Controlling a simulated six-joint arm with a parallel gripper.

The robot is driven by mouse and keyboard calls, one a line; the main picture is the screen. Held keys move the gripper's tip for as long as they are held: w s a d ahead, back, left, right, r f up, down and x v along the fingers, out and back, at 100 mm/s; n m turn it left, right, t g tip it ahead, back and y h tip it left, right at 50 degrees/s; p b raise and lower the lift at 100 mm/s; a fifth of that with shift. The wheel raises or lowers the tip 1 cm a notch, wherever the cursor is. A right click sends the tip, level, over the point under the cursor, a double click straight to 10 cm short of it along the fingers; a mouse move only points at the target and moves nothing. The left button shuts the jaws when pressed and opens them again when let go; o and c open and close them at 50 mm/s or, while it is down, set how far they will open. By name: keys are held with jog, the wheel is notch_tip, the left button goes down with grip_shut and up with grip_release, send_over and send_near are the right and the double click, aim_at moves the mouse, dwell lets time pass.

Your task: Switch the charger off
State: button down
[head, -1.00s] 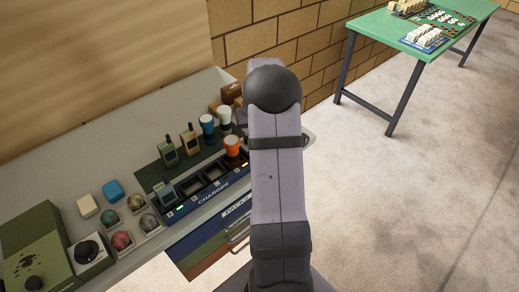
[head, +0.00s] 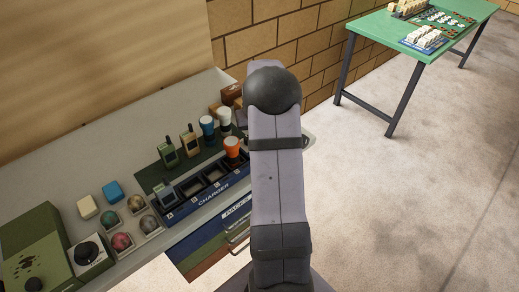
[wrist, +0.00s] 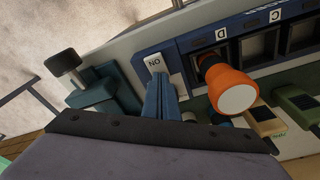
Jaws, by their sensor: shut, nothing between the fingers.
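The blue charger (head: 205,199) lies along the bench front in the head view, with bays in a row. A dark radio stands in its left end bay, and an orange-topped torch (head: 232,148) stands in bay D; I see no lit lamps on its front. In the wrist view the charger (wrist: 197,42) carries a white switch (wrist: 155,63) marked ON, beside bay D. My gripper (wrist: 159,80) is shut and empty, its blue fingertips at the lower edge of the switch; I cannot tell if they touch. My arm hides the switch and gripper in the head view.
The orange torch (wrist: 228,88) stands close right of my fingers in the wrist view. A teal clamp-like thing (wrist: 100,95) is close on the left. Radios, white-topped torches and several balls in trays stand on the bench (head: 85,150). A green table (head: 420,45) stands far off.

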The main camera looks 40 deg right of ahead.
notch_tip(320, 180, up, 6)
jog(key=p, duration=0.4)
jog(key=shift+r+p, duration=0.25)
jog(key=shift+p, duration=0.1)
dwell(0.4)
jog(key=s+a+f+g+y, duration=0.1)
jog(key=s+a+f, duration=0.2)
jog(key=s+a, duration=0.35)
jog(key=s+a+f+g+y, duration=0.1)
jog(key=s+a+f+g, duration=0.15)
jog(key=s+a, duration=0.35)
jog(key=s+a+r+n, duration=0.3)
jog(key=s+a+r, duration=0.1)
jog(key=s+a, duration=0.7)
jog(key=w+a+r+n+t+h, duration=0.1)
jog(key=w+a+r+n+t, duration=0.1)
jog(key=a, duration=0.4)
jog(key=shift+w+a+r+n+b, duration=0.35)
jog(key=shift+w+r+n, duration=0.25)
jog(key=shift+w, duration=0.65)
